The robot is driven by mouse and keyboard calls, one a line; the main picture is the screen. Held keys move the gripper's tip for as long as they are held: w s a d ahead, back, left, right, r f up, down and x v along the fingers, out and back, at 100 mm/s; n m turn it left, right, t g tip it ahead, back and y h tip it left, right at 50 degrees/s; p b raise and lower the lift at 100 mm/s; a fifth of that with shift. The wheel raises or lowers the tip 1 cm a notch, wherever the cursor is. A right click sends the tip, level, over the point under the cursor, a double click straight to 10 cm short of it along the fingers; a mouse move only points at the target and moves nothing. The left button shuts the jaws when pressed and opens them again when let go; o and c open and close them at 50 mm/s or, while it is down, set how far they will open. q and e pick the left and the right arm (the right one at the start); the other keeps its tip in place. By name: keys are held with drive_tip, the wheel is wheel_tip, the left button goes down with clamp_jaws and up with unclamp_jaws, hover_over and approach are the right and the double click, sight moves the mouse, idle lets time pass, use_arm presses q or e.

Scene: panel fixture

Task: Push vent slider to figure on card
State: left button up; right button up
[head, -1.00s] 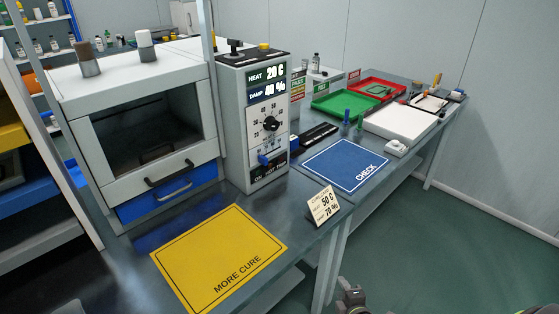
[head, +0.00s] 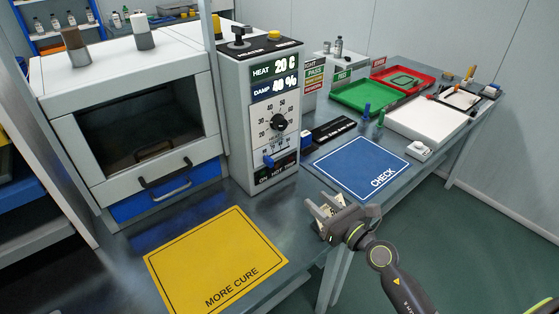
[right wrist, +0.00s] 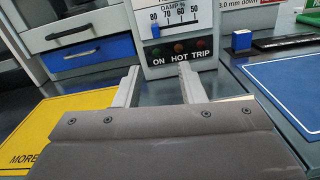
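The grey control box (head: 258,120) stands right of the oven, its display reading HEAT 20 C and DAMP 40 %. Its blue vent slider (head: 268,161) sits low on the front. In the right wrist view the slider (right wrist: 155,31) is near the left end of the DAMP % scale, by the 80. My right gripper (head: 318,207) is open and empty, in front of and below the box, apart from the slider. Its two fingers (right wrist: 160,88) are spread in the wrist view. The small card is mostly hidden behind this gripper. My left gripper is not in view.
A yellow MORE CURE mat (head: 215,262) lies at the front left and a blue CHECK mat (head: 355,165) to the right. The oven (head: 140,120) has a blue drawer. Green (head: 350,98) and red trays (head: 408,78) and a white board (head: 415,125) stand farther right.

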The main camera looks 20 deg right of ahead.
drive_tip(key=n, duration=0.1)
approach(272, 164)
drive_tip(key=x, duration=0.8)
drive_tip(key=shift+w+a, duration=0.1)
drive_tip(key=shift+w, duration=0.2)
drive_tip(key=shift+c, duration=0.3)
clamp_jaws()
